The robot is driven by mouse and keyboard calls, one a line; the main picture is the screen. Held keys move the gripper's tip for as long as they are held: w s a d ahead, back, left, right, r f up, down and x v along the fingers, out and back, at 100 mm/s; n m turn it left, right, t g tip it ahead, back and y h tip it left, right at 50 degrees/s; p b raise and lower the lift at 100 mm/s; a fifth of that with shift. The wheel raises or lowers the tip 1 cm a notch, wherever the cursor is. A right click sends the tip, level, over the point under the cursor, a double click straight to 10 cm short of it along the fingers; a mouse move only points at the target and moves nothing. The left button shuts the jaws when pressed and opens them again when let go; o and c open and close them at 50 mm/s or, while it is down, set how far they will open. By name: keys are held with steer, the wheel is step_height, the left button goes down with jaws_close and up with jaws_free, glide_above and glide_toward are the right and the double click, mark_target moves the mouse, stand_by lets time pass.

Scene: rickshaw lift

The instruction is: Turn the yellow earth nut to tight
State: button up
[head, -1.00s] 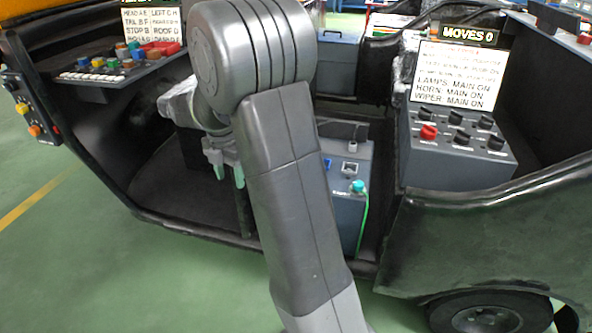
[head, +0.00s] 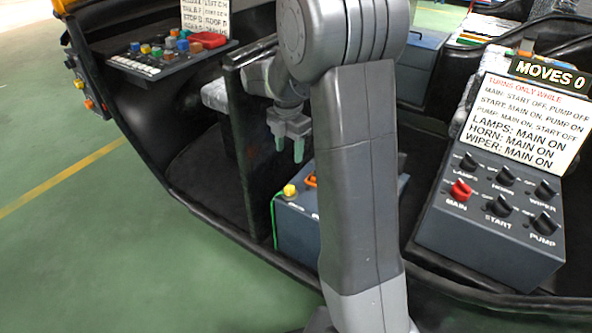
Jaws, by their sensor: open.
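The yellow earth nut (head: 289,190) is a small yellow knob on the top left of a blue-grey box (head: 297,232) inside the vehicle. A green wire (head: 273,222) runs down the box's left side from near the nut. My gripper (head: 288,148) points down with its green-tipped fingers apart and nothing between them. In the picture it is just above the nut, and a gap shows between them. How far apart they are in depth I cannot tell. My arm hides the middle of the box top.
An orange part (head: 311,181) sits beside the nut. A dark upright panel (head: 248,150) stands left of my gripper. A switch console (head: 490,225) with a sign (head: 525,122) is at right. A button panel (head: 165,62) is at upper left. Green floor is open at left.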

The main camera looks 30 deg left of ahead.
mark_target(289, 188)
step_height(289, 188, down, 14)
steer(key=b, duration=0.4)
steer(key=shift+s+r, duration=0.1)
steer(key=shift+r, duration=0.05)
steer(key=c, duration=1)
